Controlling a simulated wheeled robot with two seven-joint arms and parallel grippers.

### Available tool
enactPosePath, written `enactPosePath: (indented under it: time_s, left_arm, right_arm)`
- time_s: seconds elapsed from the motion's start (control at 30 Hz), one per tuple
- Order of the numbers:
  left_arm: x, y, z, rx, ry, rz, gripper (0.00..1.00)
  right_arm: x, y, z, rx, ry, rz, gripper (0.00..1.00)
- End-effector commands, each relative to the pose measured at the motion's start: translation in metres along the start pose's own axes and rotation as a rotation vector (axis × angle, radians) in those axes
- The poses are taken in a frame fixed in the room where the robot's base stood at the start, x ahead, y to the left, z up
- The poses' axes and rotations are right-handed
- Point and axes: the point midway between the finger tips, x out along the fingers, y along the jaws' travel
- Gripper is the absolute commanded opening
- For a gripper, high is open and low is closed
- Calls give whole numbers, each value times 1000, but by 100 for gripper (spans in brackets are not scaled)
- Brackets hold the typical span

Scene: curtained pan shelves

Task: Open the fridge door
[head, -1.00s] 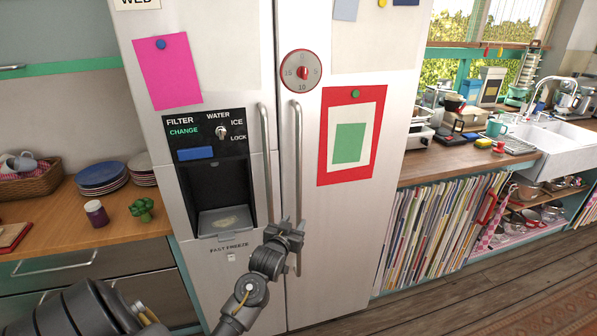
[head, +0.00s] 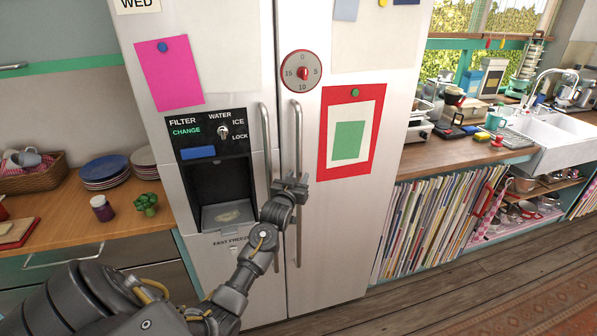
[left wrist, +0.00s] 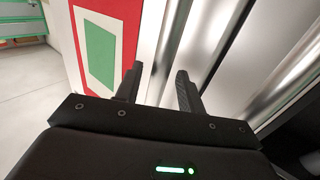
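The tall white fridge (head: 235,50) has two side-by-side doors. The left door has an ice and water dispenser; the right door (head: 345,235) carries a red-framed paper. Both doors look shut. Two vertical bar handles stand at the centre seam, the left handle (head: 266,140) and the right handle (head: 298,135). My left gripper (head: 291,181) is at the lower part of the right handle. In the left wrist view its two fingers (left wrist: 158,88) are apart, with a shiny vertical metal strip behind and between them. I cannot tell whether the handle sits between the fingers. My right gripper is not in view.
A wooden counter (head: 75,222) with plates, a jar and a basket stands left of the fridge. To the right are a counter (head: 455,155) with a sink and a rack of upright thin items (head: 430,225). The wooden floor (head: 420,300) in front is clear.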

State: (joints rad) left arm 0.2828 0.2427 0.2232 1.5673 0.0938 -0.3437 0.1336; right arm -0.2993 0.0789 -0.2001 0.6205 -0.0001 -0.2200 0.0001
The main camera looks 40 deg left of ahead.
Motion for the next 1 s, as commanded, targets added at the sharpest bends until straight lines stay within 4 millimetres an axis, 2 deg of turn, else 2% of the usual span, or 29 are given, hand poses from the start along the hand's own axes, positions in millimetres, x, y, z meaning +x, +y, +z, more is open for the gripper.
enactPosePath:
  time_s: [0.2, 0.53, 0.83, 1.0]
  left_arm:
    - [18, 0, -1, 0, 0, 0, 39]
    - [20, 0, 0, 1, 1, 0, 39]
    - [20, 0, 0, 1, 0, 0, 0]
    - [20, 0, 0, 1, 0, 0, 0]
  right_arm:
    - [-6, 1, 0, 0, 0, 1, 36]
    - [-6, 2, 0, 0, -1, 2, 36]
    - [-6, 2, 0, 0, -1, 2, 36]
    - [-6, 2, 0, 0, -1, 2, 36]
